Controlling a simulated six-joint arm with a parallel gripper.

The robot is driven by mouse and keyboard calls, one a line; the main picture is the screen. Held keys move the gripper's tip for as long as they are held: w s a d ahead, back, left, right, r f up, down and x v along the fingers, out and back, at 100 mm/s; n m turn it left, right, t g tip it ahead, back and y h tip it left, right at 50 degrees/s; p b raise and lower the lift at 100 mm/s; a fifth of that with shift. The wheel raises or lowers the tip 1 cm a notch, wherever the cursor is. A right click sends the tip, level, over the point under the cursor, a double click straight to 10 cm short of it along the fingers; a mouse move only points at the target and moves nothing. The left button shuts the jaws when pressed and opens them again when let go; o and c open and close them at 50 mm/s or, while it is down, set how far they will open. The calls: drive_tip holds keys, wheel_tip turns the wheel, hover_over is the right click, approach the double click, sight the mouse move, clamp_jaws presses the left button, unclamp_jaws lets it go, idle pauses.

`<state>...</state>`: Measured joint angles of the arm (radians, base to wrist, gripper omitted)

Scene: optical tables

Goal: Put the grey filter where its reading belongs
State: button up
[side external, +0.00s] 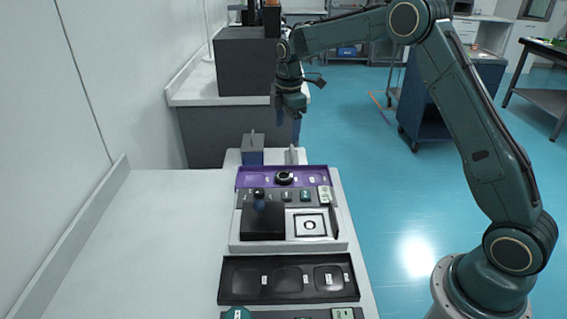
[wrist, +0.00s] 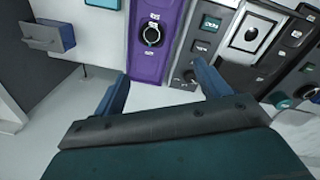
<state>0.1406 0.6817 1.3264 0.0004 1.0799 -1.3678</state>
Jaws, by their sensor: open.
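A round black-rimmed piece with a pale centre (side external: 285,178), possibly the grey filter, sits on the purple tray (side external: 246,180). In the wrist view it (wrist: 152,35) lies near the tray's middle, beside small white labels; its shade is hard to judge. My gripper (side external: 290,138) is raised beyond the far end of the bench, apart from the trays. In the wrist view its blue fingers (wrist: 160,85) are spread, with nothing between them. A black tray (side external: 228,283) with several labelled recesses lies at the near end; its label text is too small to read.
A grey box (side external: 252,156) stands behind the purple tray. The left side of the bench (side external: 160,240) is clear.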

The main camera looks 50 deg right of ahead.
drive_tip(key=s+a+r+m+t, duration=0.1)
drive_tip(key=s+a+r+m, duration=0.25)
drive_tip(key=s+r, duration=0.45)
drive_tip(key=s+a+r+m+t, duration=0.2)
drive_tip(key=s+r+m, duration=0.2)
drive_tip(key=s+r, duration=0.45)
drive_tip(key=s+a+f+m+t, duration=0.1)
drive_tip(key=s+f+m, duration=0.1)
drive_tip(key=s, duration=0.8)
drive_tip(key=s+a+f+m+t, duration=0.1)
drive_tip(key=s+m, duration=0.3)
drive_tip(key=s, duration=0.7)
drive_tip(key=shift+a+f, duration=0.2)
drive_tip(key=shift+f, duration=0.35)
drive_tip(key=shift+m, duration=0.25)
drive_tip(key=shift+c, duration=0.2)
